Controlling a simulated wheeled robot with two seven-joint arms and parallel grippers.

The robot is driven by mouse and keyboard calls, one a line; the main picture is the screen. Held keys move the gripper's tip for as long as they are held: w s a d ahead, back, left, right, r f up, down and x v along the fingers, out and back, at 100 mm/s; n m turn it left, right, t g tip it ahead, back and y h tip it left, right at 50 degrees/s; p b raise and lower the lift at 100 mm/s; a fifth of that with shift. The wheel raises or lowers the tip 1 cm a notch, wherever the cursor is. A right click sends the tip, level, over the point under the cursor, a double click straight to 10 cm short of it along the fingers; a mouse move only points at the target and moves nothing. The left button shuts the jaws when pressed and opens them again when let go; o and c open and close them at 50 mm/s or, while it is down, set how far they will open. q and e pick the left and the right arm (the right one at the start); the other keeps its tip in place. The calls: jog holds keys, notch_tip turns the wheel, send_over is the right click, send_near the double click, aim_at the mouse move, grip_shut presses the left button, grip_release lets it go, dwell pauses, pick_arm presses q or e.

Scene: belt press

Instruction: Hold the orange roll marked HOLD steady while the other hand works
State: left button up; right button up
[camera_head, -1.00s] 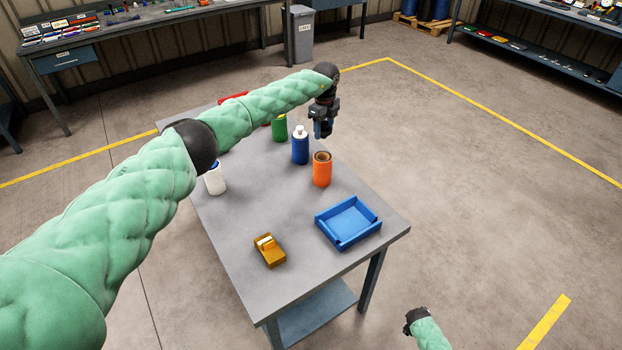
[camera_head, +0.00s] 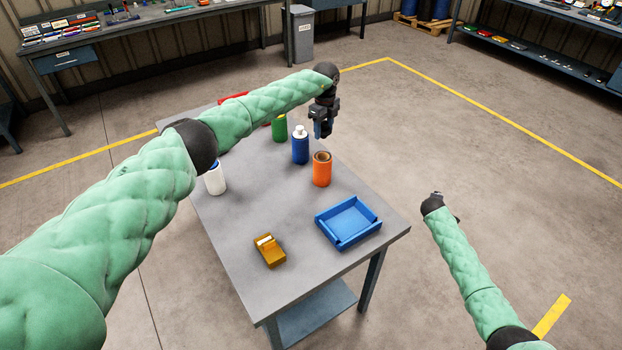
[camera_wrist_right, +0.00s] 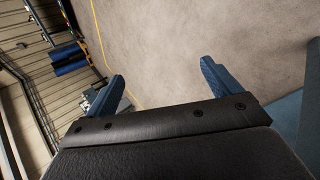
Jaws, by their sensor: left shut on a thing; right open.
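The orange roll (camera_head: 321,170) stands upright on the grey table (camera_head: 225,235), left of the table's right edge; no marking on it is readable. My left gripper (camera_head: 321,130) points down, above and behind the roll in the picture, with a gap between its fingertips and the roll's top. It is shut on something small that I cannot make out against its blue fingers. My right gripper (camera_head: 438,197) is off the table's right side; in the right wrist view (camera_wrist_right: 165,85) its blue fingers are wide apart with nothing between them.
A blue tray (camera_head: 348,222) and a yellow-orange block (camera_head: 269,250) lie at the table's near end. A blue bottle (camera_head: 300,147) stands close behind the roll, a green can (camera_head: 279,128) farther back. A white cup (camera_head: 215,179) is at the left edge. The table's middle is clear.

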jog(key=a+r+n+t+y, duration=0.1)
jog(key=a+r+t+y, duration=0.1)
jog(key=a+r, duration=0.6)
jog(key=a+r+n+t+y, duration=0.2)
jog(key=a+r+t, duration=0.15)
jog(key=a, duration=0.85)
jog(key=a+r+n+t+y, duration=0.1)
jog(key=a+r+y, duration=0.2)
jog(key=a+r, duration=0.5)
jog(key=n+g+h, duration=0.2)
jog(key=n+h, duration=0.6)
jog(key=n, duration=0.6)
send_near(322, 167)
notch_tip(322, 167, down, 3)
jog(key=w, duration=0.2)
jog(key=shift+t, duration=0.25)
jog(key=x, duration=1.1)
jog(key=shift+w+a+f, duration=0.1)
jog(key=shift+w, duration=0.15)
